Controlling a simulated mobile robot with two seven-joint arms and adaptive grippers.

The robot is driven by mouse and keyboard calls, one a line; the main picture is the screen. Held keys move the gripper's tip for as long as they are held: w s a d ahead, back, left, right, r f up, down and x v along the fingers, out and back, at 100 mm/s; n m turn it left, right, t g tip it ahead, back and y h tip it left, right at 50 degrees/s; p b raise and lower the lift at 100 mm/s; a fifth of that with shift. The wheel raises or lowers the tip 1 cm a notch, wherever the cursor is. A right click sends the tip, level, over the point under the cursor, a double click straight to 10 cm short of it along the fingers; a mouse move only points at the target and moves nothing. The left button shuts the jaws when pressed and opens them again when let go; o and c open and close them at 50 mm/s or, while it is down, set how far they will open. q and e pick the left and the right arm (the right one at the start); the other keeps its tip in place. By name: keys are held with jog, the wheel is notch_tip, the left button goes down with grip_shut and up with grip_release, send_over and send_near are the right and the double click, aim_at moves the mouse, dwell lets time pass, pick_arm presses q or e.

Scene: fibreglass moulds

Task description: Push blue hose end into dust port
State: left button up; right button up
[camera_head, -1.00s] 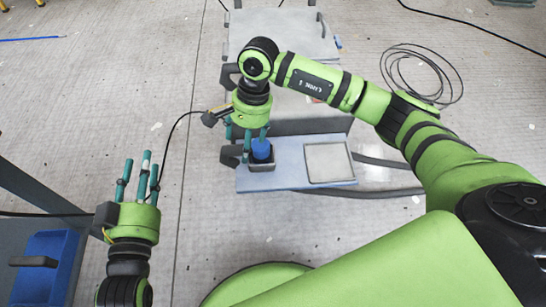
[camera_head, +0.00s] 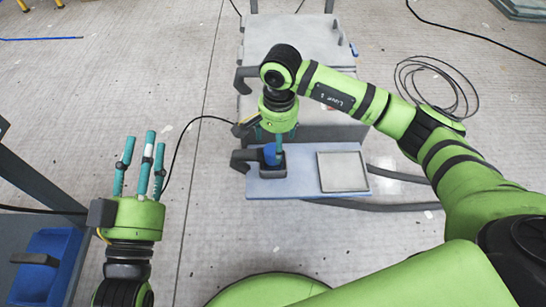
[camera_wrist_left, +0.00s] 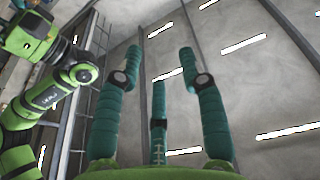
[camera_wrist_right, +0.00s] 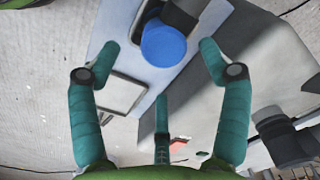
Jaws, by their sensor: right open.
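The blue hose end (camera_head: 270,154) stands upright at a dark square socket, likely the dust port (camera_head: 272,170), on the pale blue board. In the right wrist view its round blue face (camera_wrist_right: 163,43) shows beyond the fingertips, with the dark socket (camera_wrist_right: 180,14) behind it. My right gripper (camera_head: 277,145) is over the hose end, pointing down. Its fingers are open and spread, with nothing between them in the wrist view. How deep the hose end sits is hidden. My left gripper (camera_head: 147,150) is open and empty at the left, fingers spread, also seen in its wrist view (camera_wrist_left: 158,75).
The pale blue board (camera_head: 300,189) carries a grey square panel (camera_head: 342,171). A grey cart (camera_head: 295,35) stands behind it. A blue bin (camera_head: 48,262) is at lower left. A coiled black cable (camera_head: 435,85) lies on the floor at right. Floor between the grippers is clear.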

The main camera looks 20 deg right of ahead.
aim_at(273, 149)
jog(key=f, duration=0.1)
jog(key=f+b, duration=0.1)
jog(key=f, duration=0.2)
jog(key=shift+w+a+f+b, duration=0.15)
jog(key=shift+a+f+b, duration=0.2)
jog(key=shift+f, duration=0.25)
pick_arm(q)
jog(key=s+d+r+m+t+h, duration=0.1)
jog(key=s+r+t+h, duration=0.3)
jog(key=r, duration=0.4)
jog(key=shift+s+r+m+h, duration=0.25)
jog(key=shift+s+m+h, duration=0.35)
jog(key=shift+s, duration=0.4)
jog(key=shift+d, duration=0.1)
pick_arm(e)
jog(key=shift+c, duration=0.5)
jog(key=c, duration=1.1)
